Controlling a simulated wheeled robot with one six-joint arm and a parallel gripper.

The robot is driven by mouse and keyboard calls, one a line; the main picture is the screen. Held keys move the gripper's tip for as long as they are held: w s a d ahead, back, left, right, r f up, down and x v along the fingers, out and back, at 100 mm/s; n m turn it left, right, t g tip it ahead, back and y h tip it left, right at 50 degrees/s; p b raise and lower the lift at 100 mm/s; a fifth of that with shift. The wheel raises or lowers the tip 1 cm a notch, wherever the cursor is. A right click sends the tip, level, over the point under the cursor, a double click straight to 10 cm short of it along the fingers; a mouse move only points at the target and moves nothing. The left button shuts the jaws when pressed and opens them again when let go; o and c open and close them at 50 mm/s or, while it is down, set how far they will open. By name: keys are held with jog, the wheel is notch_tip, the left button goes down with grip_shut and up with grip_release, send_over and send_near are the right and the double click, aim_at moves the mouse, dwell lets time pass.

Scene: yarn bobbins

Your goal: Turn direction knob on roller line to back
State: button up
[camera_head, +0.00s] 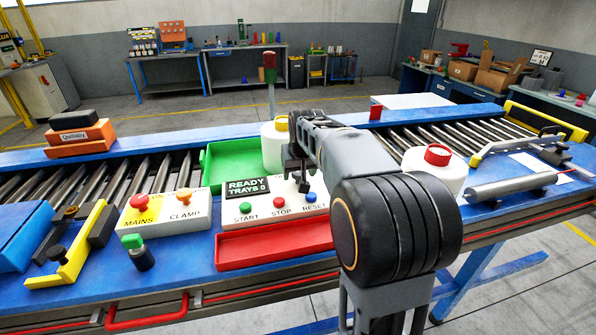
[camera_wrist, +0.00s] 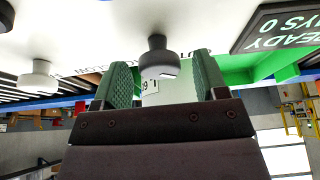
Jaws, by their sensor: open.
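The white control panel (camera_head: 262,208) stands on the blue roller line, with a "READY TRAYS 0" display and green, red and blue buttons. My gripper (camera_head: 298,172) is over its upper right part, pointing down. In the head view, my arm covers much of this area.
A second, pale knob or button (camera_wrist: 38,80) is left of the fingers in the wrist view. The display (camera_wrist: 284,28) is at upper right there. A green tray (camera_head: 222,165), a red tray (camera_head: 262,250) and white bobbins (camera_head: 432,172) stand close around the panel.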

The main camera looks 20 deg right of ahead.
jog(key=shift+c, duration=0.4)
jog(key=c, duration=0.7)
jog(key=shift+a, duration=0.1)
jog(key=shift+c, duration=0.6)
